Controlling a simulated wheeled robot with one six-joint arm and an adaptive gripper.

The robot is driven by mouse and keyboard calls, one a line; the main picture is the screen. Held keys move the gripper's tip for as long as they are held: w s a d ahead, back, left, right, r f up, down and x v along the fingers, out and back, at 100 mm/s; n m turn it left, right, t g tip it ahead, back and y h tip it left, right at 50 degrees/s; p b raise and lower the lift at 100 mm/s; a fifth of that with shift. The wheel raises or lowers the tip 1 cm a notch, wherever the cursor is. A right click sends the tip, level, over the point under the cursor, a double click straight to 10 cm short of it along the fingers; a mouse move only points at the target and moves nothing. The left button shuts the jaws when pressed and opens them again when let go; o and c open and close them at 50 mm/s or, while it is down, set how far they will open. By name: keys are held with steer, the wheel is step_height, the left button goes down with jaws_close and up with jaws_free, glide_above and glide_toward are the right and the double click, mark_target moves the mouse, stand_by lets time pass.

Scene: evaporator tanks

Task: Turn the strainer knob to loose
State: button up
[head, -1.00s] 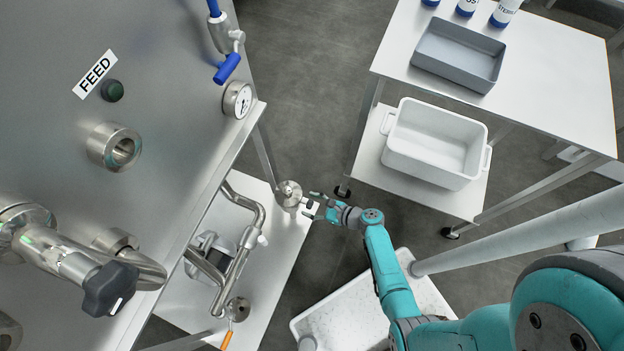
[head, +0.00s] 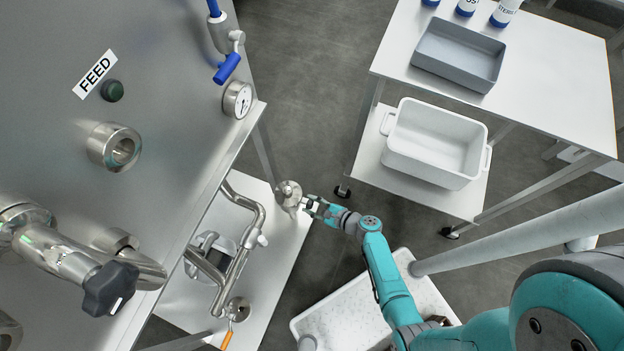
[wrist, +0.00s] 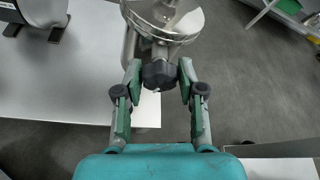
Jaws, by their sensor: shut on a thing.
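The strainer (head: 288,192) is a round steel body on the pipework over the lower shelf, and it also fills the top of the wrist view (wrist: 166,16). Its dark knob (wrist: 159,74) sticks out toward me on a short steel stem. My gripper (wrist: 160,80) has one finger on each side of the knob and is shut on it. In the head view my gripper (head: 308,204) meets the strainer's right side, and the knob is too small and covered to make out there. I cannot read any mark on the knob.
Bent steel pipes (head: 247,232) and a valve with an orange handle (head: 228,338) lie left and below. The tank panel (head: 180,70) rises at left. A white table (head: 560,100) stands right, with a white tub (head: 435,140) on its lower shelf. Grey floor lies between.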

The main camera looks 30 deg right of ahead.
steer(key=n+t+h, duration=0.1)
steer(key=n, duration=0.2)
steer(key=shift+s+a+f+t, duration=0.1)
steer(key=shift+t, duration=0.3)
steer(key=n+t, duration=0.1)
steer(key=n, duration=0.1)
steer(key=shift+n+h, duration=0.3)
steer(key=shift+h, duration=0.1)
steer(key=n+t, duration=0.1)
steer(key=n, duration=0.2)
steer(key=shift+f+n+t, duration=0.1)
steer(key=shift+n+t, duration=0.2)
steer(key=shift+t, duration=0.1)
steer(key=shift+n+t, duration=0.6)
steer(key=shift+n, duration=0.9)
steer(key=o, duration=1.1)
steer(key=shift+o, duration=0.2)
